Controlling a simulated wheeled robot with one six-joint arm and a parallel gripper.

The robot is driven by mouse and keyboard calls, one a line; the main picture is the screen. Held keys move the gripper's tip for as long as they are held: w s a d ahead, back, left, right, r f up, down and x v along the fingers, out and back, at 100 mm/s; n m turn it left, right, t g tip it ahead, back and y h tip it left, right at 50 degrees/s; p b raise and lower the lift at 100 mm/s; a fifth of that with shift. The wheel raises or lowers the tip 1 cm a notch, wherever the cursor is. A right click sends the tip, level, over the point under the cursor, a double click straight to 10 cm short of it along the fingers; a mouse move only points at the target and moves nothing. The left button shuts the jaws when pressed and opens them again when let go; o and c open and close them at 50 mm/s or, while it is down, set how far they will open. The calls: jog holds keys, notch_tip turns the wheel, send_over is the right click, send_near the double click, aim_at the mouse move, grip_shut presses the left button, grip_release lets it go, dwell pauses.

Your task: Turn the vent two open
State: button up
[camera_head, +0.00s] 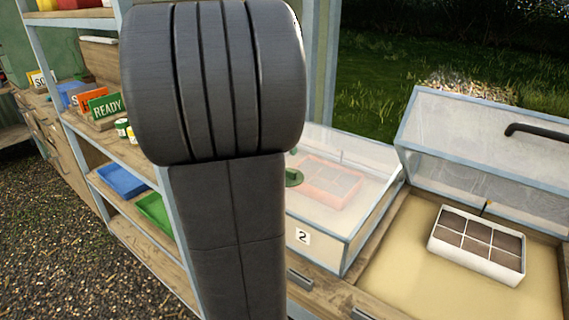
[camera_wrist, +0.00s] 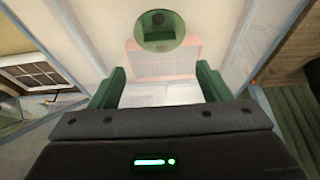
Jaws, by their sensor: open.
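In the head view the green vent (camera_head: 294,178) shows on the lid of the frame with the "2" label (camera_head: 303,236), partly hidden behind my arm. I cannot tell how far the vent is turned. My gripper (camera_wrist: 160,68) is open, its two green fingers spread apart and empty. The vent lies ahead of the fingers, between their lines and apart from them. The gripper is hidden in the head view.
A pinkish tray (camera_head: 332,182) shows through the lid of frame two. To the right, another frame has its lid (camera_head: 480,140) raised over a white divided tray (camera_head: 433,243). A shelf (camera_head: 140,150) with signs and coloured trays stands at left.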

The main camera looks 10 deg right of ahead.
jog(key=x, duration=1)
jog(key=shift+w+d+f, duration=0.1)
jog(key=shift+w+f, duration=0.05)
jog(key=shift+f, duration=0.25)
jog(key=c, duration=1)
